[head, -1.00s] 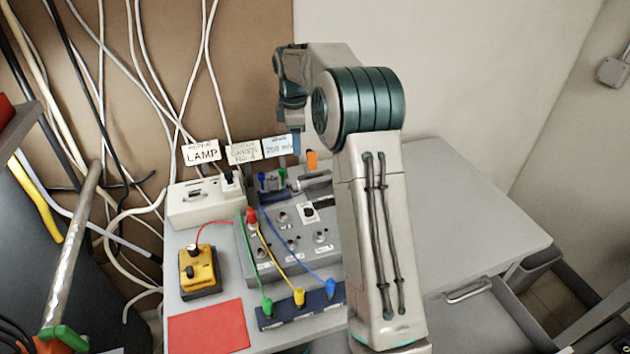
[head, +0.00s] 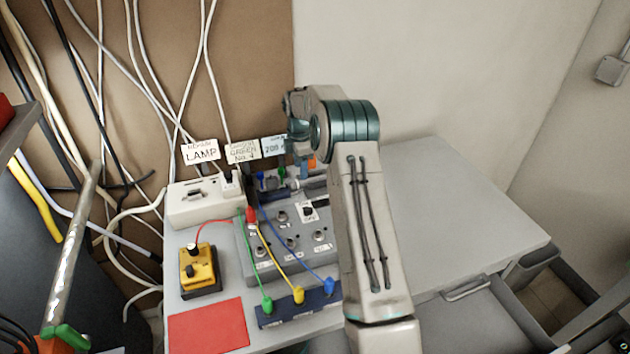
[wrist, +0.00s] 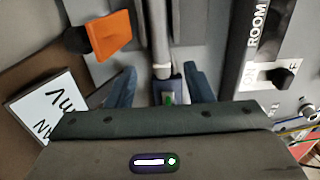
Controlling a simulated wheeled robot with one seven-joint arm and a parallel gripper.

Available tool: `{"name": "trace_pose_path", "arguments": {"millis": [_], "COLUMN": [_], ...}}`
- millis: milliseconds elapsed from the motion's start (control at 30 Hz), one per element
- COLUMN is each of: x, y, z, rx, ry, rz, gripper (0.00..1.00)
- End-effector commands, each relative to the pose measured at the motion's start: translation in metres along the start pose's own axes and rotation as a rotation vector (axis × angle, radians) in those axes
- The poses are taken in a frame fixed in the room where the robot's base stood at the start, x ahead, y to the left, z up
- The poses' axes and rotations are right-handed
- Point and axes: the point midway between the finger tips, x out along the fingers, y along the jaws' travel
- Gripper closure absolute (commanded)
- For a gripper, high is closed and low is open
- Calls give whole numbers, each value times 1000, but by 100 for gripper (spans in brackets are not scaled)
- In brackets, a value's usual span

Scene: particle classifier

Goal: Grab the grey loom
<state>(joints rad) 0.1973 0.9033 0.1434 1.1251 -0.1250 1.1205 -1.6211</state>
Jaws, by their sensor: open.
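The grey loom shows in the wrist view as a grey, tube-like length (wrist: 160,38) running down from the top edge to a dark blue connector (wrist: 168,82) with a green spot. In the head view a grey tube (head: 312,184), likely the same loom, lies at the back of the bench, partly hidden by my arm. My gripper (wrist: 159,80) is open, its two dark blue fingers on either side of the loom's connector end, with gaps visible. I cannot tell how far above it the fingers are. In the head view my gripper is mostly hidden behind my wrist.
An orange tab (wrist: 106,36) stands left of the loom. A grey control box (head: 285,240) with knobs and coloured leads sits in front. Label cards (head: 242,151) stand behind. A yellow switch box (head: 198,266) and red mat (head: 208,326) are left. The bench's right side (head: 450,215) is clear.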

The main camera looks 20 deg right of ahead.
Motion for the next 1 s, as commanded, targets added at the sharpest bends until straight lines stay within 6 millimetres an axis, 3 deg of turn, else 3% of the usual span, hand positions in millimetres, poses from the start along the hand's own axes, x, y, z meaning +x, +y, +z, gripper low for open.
{"name": "trace_pose_path", "arguments": {"millis": [333, 633, 667, 800, 1000], "x": [45, 51, 51, 51, 50], "y": [-2, -2, -2, -2, -1], "z": [4, 4, 4, 4, 4], "rx": [0, 0, 0, 1, 0], "ry": [1, 0, 0, 0, 0], "rz": [-3, -1, -1, -1, 0], "gripper": [53, 53, 58, 97, 100]}}
